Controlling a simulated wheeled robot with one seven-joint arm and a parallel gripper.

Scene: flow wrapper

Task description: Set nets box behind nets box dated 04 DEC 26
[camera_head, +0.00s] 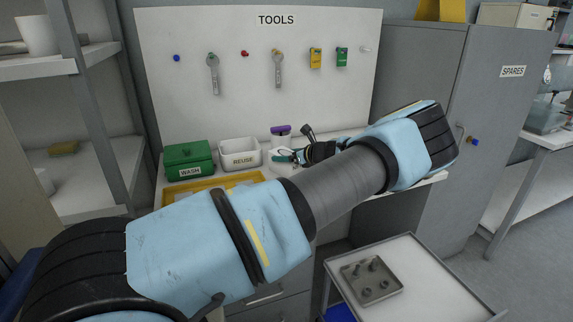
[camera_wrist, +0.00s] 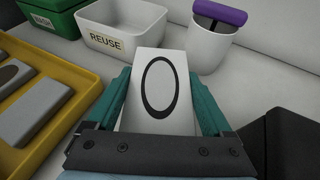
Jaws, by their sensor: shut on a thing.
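In the wrist view my gripper (camera_wrist: 163,84) has its two teal fingers on either side of a white box (camera_wrist: 180,60) with a black oval ring on its face, and is shut on it. No date or word can be read on this box. Its lower end is hidden by my gripper. A box dated 04 DEC 26 cannot be made out in either view.
A white REUSE bin (camera_wrist: 122,28) and a white cup with a purple-handled item (camera_wrist: 210,45) stand beyond the held box. A yellow tray (camera_wrist: 62,140) with grey blocks lies at left. A green WASH box (camera_head: 189,160) stands at the bench's back left.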

